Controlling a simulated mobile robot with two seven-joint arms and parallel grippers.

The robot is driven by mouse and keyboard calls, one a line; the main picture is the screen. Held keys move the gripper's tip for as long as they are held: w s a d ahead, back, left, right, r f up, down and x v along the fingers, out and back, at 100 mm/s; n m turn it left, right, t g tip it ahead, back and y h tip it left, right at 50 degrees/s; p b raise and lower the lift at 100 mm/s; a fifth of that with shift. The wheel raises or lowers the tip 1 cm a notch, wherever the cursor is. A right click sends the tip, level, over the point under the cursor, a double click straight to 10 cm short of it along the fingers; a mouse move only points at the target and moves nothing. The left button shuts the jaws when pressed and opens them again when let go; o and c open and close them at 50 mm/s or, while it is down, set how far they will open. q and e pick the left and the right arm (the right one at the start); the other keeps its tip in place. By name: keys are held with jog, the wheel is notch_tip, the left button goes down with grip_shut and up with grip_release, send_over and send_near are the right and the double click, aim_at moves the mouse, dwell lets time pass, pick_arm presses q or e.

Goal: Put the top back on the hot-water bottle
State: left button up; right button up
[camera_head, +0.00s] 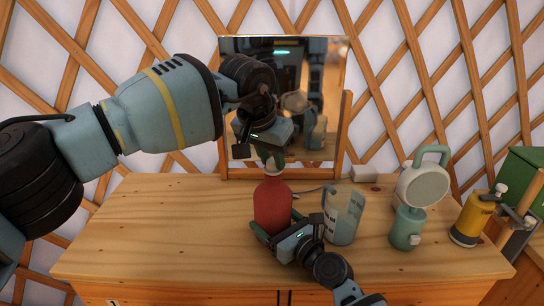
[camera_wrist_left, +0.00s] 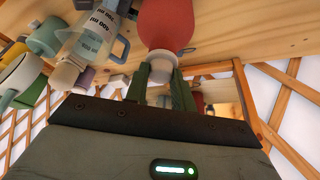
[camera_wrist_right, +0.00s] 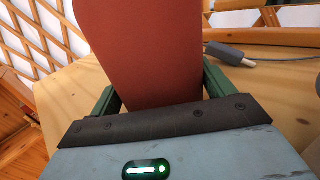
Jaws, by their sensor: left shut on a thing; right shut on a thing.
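The red hot-water bottle (camera_head: 272,205) stands upright on the wooden chest top, and its red body also shows in the left wrist view (camera_wrist_left: 165,24). My right gripper (camera_head: 275,236) is shut around its lower body, one finger on each side; the body fills the right wrist view (camera_wrist_right: 142,50). My left gripper (camera_head: 270,158) points down directly above the bottle's mouth. It is shut on the pale top (camera_wrist_left: 162,62), which sits between its green fingertips (camera_wrist_left: 161,84) in line with the neck. Whether the top is seated on the neck or just above it, I cannot tell.
A measuring jug (camera_head: 343,216) stands close right of the bottle. A pale green lamp (camera_head: 408,222) and a yellow canister (camera_head: 470,220) stand farther right. A mirror (camera_head: 335,110) stands close behind my left gripper. The chest top's left part (camera_head: 150,230) is clear.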

pick_arm(q)
jog(key=o, duration=1)
jog(key=shift+c, duration=0.2)
jog(key=shift+r, duration=0.1)
jog(key=shift+r, duration=2.2)
jog(key=o, duration=0.5)
jog(key=shift+o, duration=0.2)
